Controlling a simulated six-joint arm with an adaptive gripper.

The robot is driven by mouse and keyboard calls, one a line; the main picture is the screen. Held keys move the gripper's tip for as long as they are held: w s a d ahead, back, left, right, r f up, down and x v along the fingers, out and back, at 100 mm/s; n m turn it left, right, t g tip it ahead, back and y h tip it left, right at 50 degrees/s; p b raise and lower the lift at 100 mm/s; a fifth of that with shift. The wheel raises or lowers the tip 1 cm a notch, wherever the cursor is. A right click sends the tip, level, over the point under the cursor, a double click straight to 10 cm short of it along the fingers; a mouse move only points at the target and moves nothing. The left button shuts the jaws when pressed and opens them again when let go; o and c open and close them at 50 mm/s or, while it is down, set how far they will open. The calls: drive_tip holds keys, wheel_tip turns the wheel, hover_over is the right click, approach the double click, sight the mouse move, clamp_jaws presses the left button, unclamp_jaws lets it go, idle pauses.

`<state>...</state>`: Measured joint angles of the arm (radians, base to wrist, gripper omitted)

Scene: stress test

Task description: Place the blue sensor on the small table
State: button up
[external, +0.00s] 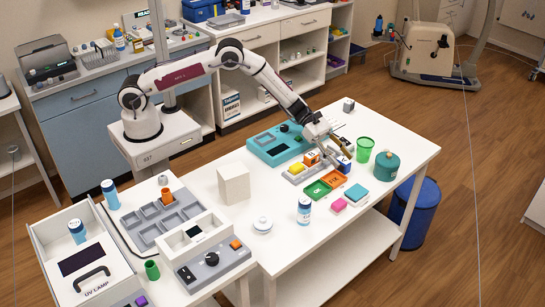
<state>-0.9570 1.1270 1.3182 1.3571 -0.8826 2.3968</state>
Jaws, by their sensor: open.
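My gripper (338,155) is low over the right half of the white table (230,193), with its jaws open. A small blue block with a white face (343,164), which looks like the blue sensor, is just below the fingers. The fingers partly cover it, and I cannot tell whether they touch it. An orange block (312,158) and a yellow block (297,168) are on a grey tray (290,178) to its left. I cannot tell which surface is the small table; a lower white table (205,293) with equipment is at the lower left.
A green cup (364,149) and a teal canister (386,165) stand to the right. A teal device (277,146) is behind. A white box (234,184) and a bottle (304,210) stand nearby.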

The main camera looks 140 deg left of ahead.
drive_tip(key=shift+x, duration=1.05)
drive_tip(key=shift+c, duration=0.3)
clamp_jaws()
